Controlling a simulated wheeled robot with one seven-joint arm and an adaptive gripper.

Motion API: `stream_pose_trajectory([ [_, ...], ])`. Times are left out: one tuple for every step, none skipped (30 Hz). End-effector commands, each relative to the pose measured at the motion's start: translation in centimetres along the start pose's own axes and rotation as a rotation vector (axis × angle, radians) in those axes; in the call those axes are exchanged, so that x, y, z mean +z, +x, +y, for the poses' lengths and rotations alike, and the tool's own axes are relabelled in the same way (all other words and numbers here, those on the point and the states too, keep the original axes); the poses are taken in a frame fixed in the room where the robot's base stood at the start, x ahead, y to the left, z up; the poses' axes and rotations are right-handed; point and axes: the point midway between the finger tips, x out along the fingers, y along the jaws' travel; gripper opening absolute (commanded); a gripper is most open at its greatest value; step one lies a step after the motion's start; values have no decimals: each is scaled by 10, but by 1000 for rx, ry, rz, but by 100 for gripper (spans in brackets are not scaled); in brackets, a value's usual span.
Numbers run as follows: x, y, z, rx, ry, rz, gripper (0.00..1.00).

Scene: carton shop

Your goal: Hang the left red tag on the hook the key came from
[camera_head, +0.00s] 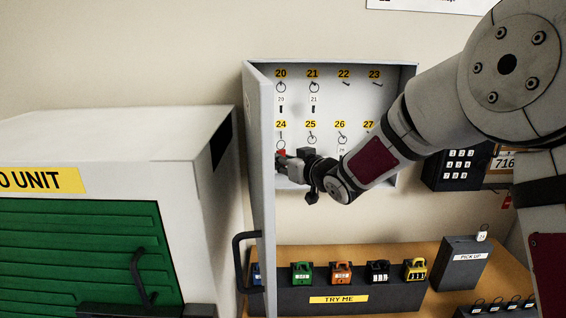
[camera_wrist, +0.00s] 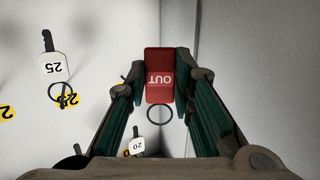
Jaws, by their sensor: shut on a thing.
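My gripper (camera_wrist: 160,84) is shut on a red tag (camera_wrist: 159,75) marked OUT, which appears upside down in the wrist view. A dark ring (camera_wrist: 160,115) shows at the tag's end. In the head view my gripper (camera_head: 287,160) is inside the open key cabinet, low on its left side, and a bit of the red tag (camera_head: 281,153) shows just under hook 24 (camera_head: 281,134). I cannot tell whether the tag's ring touches a hook. Hooks 22 (camera_head: 344,82) and 23 (camera_head: 376,83) are bare. Hook 27 is partly hidden by my arm.
Keys with white tags hang at 20 (camera_head: 281,98) and 21 (camera_head: 314,98); a tag 25 (camera_wrist: 53,67) hangs close by. The cabinet's open door (camera_head: 264,190) stands left of my gripper. Several padlocks (camera_head: 341,273) stand on the bench below, beside a PICK UP box (camera_head: 461,268).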

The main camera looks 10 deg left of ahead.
Motion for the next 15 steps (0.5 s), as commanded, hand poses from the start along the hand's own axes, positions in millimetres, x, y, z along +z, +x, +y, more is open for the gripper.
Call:
stream_pose_trajectory([
  [0,4,3,0,-1,1,6],
  [0,6,4,0,-1,1,6],
  [0,7,5,0,-1,2,6],
  [0,9,6,0,-1,2,6],
  [-1,10,6,0,-1,2,6],
  [-1,12,8,0,-1,2,6],
  [-1,13,8,0,0,2,6],
  [-1,15,9,0,0,2,6],
  [-1,17,10,0,0,2,6],
  [-1,18,11,0,0,1,6],
  [-1,20,12,0,0,1,6],
  [-1,21,13,0,0,1,6],
  [-1,23,14,0,-1,1,6],
  [-2,24,14,0,-1,1,6],
  [-2,26,15,0,-1,2,6],
])
